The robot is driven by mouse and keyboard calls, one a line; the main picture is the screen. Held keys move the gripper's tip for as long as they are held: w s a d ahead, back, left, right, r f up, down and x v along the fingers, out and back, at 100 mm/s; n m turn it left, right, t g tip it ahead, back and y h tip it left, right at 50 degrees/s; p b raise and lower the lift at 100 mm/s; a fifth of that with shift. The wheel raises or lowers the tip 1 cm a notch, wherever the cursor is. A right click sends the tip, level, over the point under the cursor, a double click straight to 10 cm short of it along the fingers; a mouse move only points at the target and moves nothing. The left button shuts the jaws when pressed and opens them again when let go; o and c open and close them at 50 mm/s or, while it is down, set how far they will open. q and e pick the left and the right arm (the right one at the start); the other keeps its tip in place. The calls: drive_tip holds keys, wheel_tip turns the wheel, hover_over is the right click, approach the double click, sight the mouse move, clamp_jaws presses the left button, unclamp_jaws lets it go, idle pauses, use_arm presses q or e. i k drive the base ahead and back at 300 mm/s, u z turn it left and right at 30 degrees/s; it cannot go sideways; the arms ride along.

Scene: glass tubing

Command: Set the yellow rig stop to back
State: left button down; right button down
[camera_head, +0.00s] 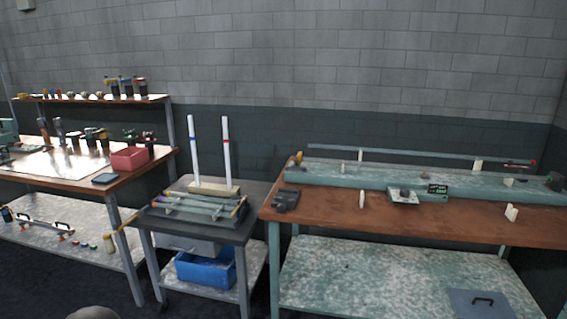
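A long grey-green rig (330,172) lies along the back of the brown-topped bench at the right. A small yellow-orange piece (298,157) sits at the rig's left end; it may be the yellow rig stop, but it is too small to tell its shape or setting. A thin rail (425,154) runs behind the rig, with a red-tipped part (520,163) near its right end. Neither of my grippers is in view.
Pale upright tabs (362,199) stand on the brown bench (330,222). A dark device (285,199) is at its left edge. The middle cart holds a tube rack (195,210) and two tall white tubes (194,150). A blue bin (205,270) sits below. A cluttered workbench is at left.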

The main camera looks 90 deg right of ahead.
sight(299, 161)
drive_tip(key=u, duration=0.85)
drive_tip(key=i, duration=0.15)
drive_tip(key=z, duration=2.55)
drive_tip(key=i, duration=0.1)
drive_tip(key=z, duration=1.5)
drive_tip(key=k, duration=0.65)
drive_tip(key=z, duration=0.25)
drive_tip(key=i, duration=1.7)
drive_tip(key=u, duration=0.25)
